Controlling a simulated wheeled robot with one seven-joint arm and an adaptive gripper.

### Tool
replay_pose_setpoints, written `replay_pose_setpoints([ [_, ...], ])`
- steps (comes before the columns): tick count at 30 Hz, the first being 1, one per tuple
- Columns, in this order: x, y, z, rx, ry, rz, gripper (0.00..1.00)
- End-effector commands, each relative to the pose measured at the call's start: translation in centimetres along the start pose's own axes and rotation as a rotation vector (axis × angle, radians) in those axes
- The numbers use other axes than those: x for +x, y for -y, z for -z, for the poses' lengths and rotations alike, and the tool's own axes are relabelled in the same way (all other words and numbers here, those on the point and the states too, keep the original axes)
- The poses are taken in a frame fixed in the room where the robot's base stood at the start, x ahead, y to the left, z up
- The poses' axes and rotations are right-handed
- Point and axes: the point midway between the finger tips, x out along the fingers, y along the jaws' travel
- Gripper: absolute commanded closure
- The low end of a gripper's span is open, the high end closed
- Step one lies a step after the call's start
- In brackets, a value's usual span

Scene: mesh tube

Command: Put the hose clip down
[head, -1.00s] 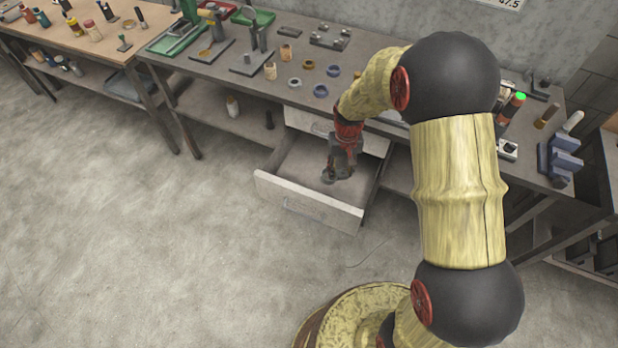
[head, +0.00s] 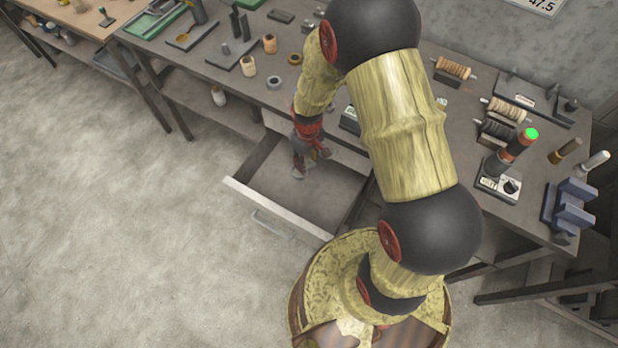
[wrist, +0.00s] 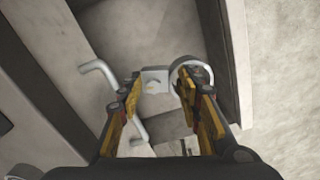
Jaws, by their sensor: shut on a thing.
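The hose clip is a grey ring with a small block-like tab, seen in the wrist view (wrist: 155,79). My gripper (wrist: 158,78) is shut on the tab, with the ring around or just beside the right finger. In the head view my gripper (head: 300,168) points down over the open drawer (head: 325,195); the clip is too small to make out clearly there. I cannot tell whether the clip touches the drawer floor.
The drawer sticks out from under the grey workbench (head: 235,78). Rings, wooden pegs and tool stands crowd the bench's left. Spools (head: 455,68), a green-topped post (head: 520,145) and blue blocks (head: 575,200) stand to the right. The drawer floor around my gripper looks clear.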

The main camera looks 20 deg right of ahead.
Motion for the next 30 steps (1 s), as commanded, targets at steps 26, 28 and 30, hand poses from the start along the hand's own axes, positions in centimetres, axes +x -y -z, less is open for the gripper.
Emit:
replay_pose_setpoints([
  [26,17.5,0.1,-1.1,-0.323,-0.001,-0.001,0.98],
  [28,18.7,0.1,-1.1,-0.323,-0.001,-0.001,0.98],
  [30,20.0,0.1,-1.1,-0.323,-0.001,-0.001,0.98],
])
